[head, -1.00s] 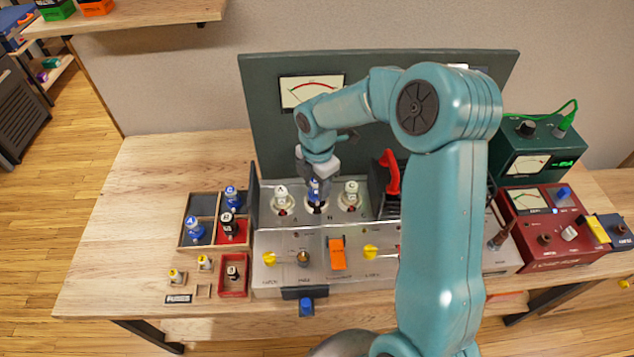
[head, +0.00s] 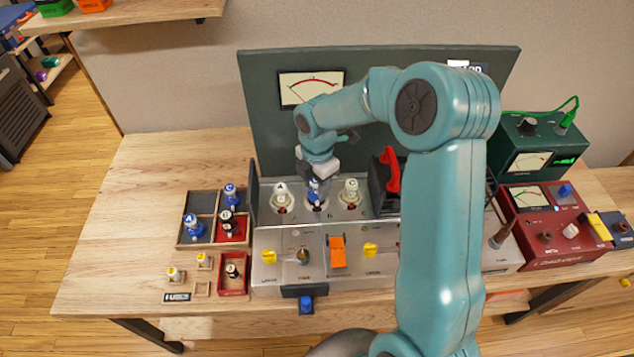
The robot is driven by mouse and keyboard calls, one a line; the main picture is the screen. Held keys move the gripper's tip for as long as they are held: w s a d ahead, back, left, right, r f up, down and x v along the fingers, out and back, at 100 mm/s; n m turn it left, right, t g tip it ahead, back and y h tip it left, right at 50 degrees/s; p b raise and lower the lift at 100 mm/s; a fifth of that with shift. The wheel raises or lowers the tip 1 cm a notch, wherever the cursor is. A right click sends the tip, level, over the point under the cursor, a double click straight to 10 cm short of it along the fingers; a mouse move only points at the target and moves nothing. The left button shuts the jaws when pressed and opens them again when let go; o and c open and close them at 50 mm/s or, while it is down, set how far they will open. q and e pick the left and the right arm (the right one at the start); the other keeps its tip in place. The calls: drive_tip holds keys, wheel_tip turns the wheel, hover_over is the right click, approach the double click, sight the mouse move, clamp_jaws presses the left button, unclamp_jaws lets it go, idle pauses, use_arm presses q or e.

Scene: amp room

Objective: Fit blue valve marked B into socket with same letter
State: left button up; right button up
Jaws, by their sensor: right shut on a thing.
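The blue valve (head: 315,190) stands upright at the middle socket (head: 316,205) of the amp panel, above the letter B. Its own letter is hard to read. My right gripper (head: 315,178) reaches down from above and is shut on the valve's top. I cannot tell whether the valve is fully seated. Pale valves stand in socket A (head: 281,196) on the left and socket C (head: 350,192) on the right. My left gripper is not in view.
A divided tray (head: 204,232) left of the amp holds blue valves marked A (head: 193,226) and C (head: 231,194) and a black valve (head: 227,222). A red lever (head: 391,170) stands right of socket C.

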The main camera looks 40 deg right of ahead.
drive_tip(key=shift+f+b, duration=0.65)
drive_tip(key=shift+f, duration=0.35)
drive_tip(key=o, duration=1.1)
drive_tip(key=shift+o, duration=0.2)
drive_tip(key=shift+r, duration=0.1)
wheel_tip(320, 180, up, 16)
drive_tip(key=shift+r, duration=0.15)
drive_tip(key=shift+p, duration=0.3)
